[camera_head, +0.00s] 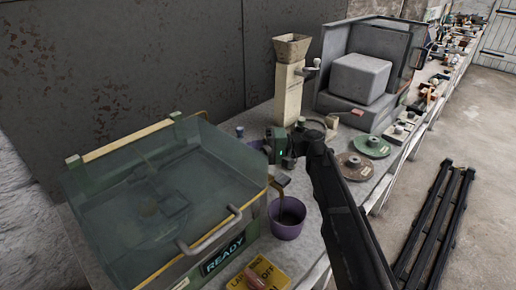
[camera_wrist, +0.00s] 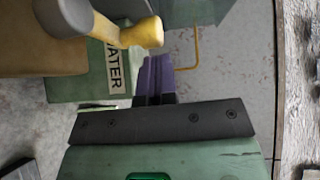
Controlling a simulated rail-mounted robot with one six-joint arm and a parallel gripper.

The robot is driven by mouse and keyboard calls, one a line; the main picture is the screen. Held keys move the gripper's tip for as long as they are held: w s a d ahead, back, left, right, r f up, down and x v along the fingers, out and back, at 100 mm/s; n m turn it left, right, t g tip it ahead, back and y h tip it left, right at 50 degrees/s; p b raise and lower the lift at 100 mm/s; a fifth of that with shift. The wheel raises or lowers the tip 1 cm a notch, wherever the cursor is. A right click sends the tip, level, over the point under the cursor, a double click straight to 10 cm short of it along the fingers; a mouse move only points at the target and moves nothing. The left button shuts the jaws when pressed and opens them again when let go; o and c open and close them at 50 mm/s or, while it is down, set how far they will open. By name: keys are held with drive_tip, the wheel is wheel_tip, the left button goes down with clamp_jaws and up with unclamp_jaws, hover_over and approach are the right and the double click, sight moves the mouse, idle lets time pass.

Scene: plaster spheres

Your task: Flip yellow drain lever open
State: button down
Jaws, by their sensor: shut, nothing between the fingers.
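In the wrist view a yellow bar with a rounded end (camera_wrist: 140,33), joined to a dark grey round part, lies left of my fingertips; it looks like the drain lever, but I cannot be sure. Beside it is a green box (camera_wrist: 90,68) marked WATER. My gripper (camera_wrist: 156,58) has its purple fingers shut and empty, apart from the yellow bar. In the head view my gripper (camera_head: 255,145) is above the bench, behind the clear-lidded tank (camera_head: 150,190). I cannot make out the yellow bar there.
A purple cup (camera_head: 286,222) stands beside the tank, which has a READY display. A yellow switch plate (camera_head: 258,274) is at the front. A cream column with a hopper (camera_head: 291,48) stands behind my gripper. Discs (camera_head: 371,146) lie to the right.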

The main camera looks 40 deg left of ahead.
drive_tip(key=shift+s+a, duration=0.2)
drive_tip(key=shift+s, duration=0.15)
idle(0.3)
drive_tip(key=shift+w, duration=0.15)
drive_tip(key=w, duration=1.4)
drive_tip(key=shift+a+r+p, duration=0.15)
drive_tip(key=shift+r+p, duration=0.15)
